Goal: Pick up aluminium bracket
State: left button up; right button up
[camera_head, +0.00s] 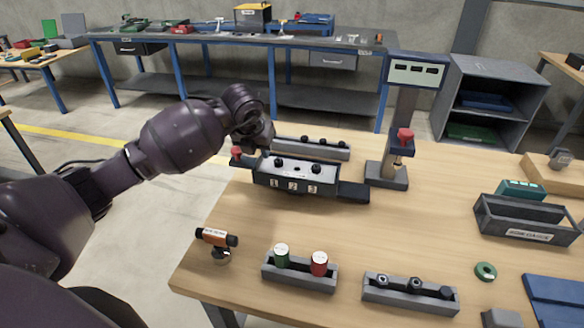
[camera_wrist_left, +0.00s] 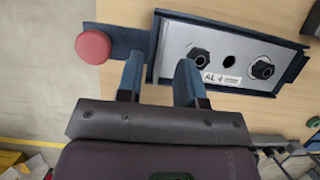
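The aluminium bracket (camera_wrist_left: 232,57) is a flat silver plate with two dark nuts, a dark hole and a label beginning "AL". It sits in a dark blue fixture (camera_wrist_left: 283,86), which shows in the head view (camera_head: 262,180) with the numbers 1, 2 and 3 on its front; the bracket (camera_head: 306,170) lies in its top. My left gripper (camera_wrist_left: 161,62) is open, with nothing visible between its fingers. In the wrist view its fingertips overlap the fixture's near left end; I cannot tell whether they touch. In the head view the left wrist hides the fingertips. My right gripper is not in view.
A red button (camera_wrist_left: 93,47) stands at the fixture's left end. Behind the fixture is a grey rail (camera_head: 335,151) with black knobs; a post stand (camera_head: 388,176) is to its right. An orange tool (camera_head: 217,238) and a grey holder (camera_head: 300,283) stand in front.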

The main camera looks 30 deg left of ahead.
pick_arm(q)
jog(key=shift+x, duration=1.15)
grip_shut()
jog(key=shift+r, duration=0.1)
